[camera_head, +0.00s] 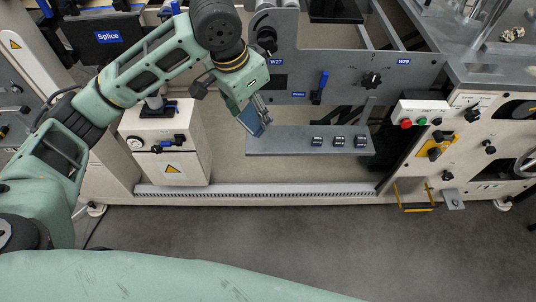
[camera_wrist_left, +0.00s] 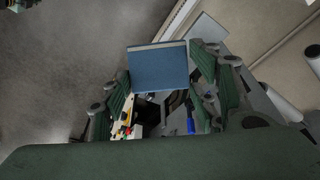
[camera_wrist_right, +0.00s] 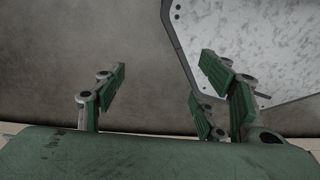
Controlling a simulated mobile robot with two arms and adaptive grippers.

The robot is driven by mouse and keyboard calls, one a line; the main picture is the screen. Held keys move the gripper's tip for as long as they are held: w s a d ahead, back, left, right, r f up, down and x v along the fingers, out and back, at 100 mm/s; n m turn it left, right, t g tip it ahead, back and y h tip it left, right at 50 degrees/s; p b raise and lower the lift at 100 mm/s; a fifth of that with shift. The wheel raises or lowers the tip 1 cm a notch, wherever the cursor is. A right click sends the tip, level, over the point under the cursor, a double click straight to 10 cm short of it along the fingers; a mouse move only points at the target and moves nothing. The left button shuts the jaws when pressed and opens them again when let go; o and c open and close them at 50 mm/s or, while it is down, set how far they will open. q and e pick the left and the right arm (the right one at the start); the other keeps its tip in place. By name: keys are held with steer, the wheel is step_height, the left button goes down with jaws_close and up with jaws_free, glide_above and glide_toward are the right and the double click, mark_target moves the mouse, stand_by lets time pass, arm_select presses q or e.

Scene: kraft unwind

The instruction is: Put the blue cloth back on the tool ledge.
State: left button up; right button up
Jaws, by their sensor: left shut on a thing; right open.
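The blue cloth (camera_head: 249,121), a flat folded square, is held in my left gripper (camera_head: 260,112). In the head view it overlaps the left end of the grey tool ledge (camera_head: 280,146). I cannot tell whether it touches the ledge. In the left wrist view the cloth (camera_wrist_left: 158,68) spans between the two fingers of my left gripper (camera_wrist_left: 160,88) and hides part of what is behind it. My right gripper (camera_wrist_right: 165,82) shows only in its own wrist view, open and empty.
Several small black blocks (camera_head: 339,141) stand on the ledge's right half. A grey panel (camera_head: 340,75) with a blue-handled lever (camera_head: 321,87) and black knob (camera_head: 371,80) rises behind it. A white cabinet (camera_head: 165,140) stands left. A light grey plate (camera_wrist_right: 255,45) is near my right gripper.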

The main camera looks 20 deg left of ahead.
steer(key=w+a+f+t+b, duration=0.15)
steer(key=w+f+b, duration=0.35)
steer(key=w+b, duration=0.95)
arm_select(q)
steer(key=w+d+f+m+t+y+b, duration=0.1)
steer(key=w+d+f+m+b, duration=0.3)
steer(key=w+f+m, duration=0.75)
steer(key=w+d+f+m+t+b, duration=0.1)
steer(key=w+d+f+m+b, duration=0.45)
steer(key=f+m, duration=1.1)
steer(key=a+f, duration=0.1)
steer(key=a, duration=0.3)
steer(key=w+a+f+m, duration=0.1)
steer(key=a, duration=0.3)
steer(key=a+f+m, duration=0.1)
steer(key=a, duration=0.3)
steer(key=shift+w+a+f+b, duration=0.3)
steer(key=shift+a, duration=0.05)
step_height(320, 180, down, 4)
steer(key=shift+r+b, duration=0.1)
steer(key=shift+b, duration=0.45)
arm_select(e)
step_height(320, 180, up, 14)
steer(key=shift+a+f, duration=0.2)
steer(key=shift+a, duration=0.1)
steer(key=shift+t, duration=0.25)
